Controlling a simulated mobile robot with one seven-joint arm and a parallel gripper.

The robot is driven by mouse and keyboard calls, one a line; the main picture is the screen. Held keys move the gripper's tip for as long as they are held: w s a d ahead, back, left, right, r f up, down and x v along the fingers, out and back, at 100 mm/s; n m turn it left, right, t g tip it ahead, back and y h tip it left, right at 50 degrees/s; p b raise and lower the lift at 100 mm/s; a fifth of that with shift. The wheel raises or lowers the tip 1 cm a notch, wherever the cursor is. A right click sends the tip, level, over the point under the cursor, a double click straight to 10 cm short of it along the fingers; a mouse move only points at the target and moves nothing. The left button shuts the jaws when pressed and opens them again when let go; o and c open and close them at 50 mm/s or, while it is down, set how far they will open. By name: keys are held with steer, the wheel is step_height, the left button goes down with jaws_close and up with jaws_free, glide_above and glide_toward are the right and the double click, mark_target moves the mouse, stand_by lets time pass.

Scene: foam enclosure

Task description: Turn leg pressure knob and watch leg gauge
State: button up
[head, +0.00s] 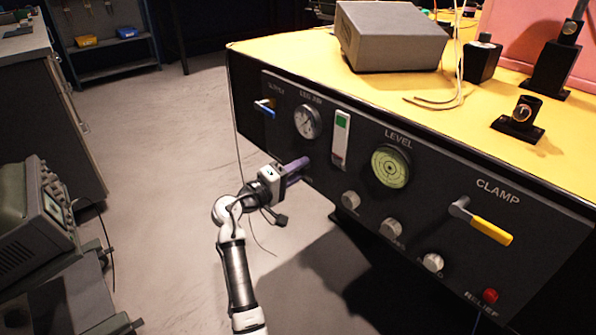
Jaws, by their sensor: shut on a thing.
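The leg gauge (307,121) is a round white dial under a label that reads like "LEG PSI", on the upper left of the dark panel (365,205). Its needle is too small to read surely. My gripper (303,168) reaches the panel just below the gauge, coming from the left. Its purple fingers are shut on a knob at the panel face. That knob, which I take for the leg pressure knob, is hidden by the fingers, and its label is mostly covered.
A blue-handled valve (265,107) sits left of the gauge, and a green-and-white indicator (340,138) right of it. Further right are a round level (390,167), several grey knobs, a yellow clamp lever (491,231) and a red relief button (490,295). Floor is clear between benches.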

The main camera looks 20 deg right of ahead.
steer(key=o, duration=1)
steer(key=v, duration=0.7)
steer(key=shift+a, duration=0.25)
steer(key=shift+s+f, duration=0.1)
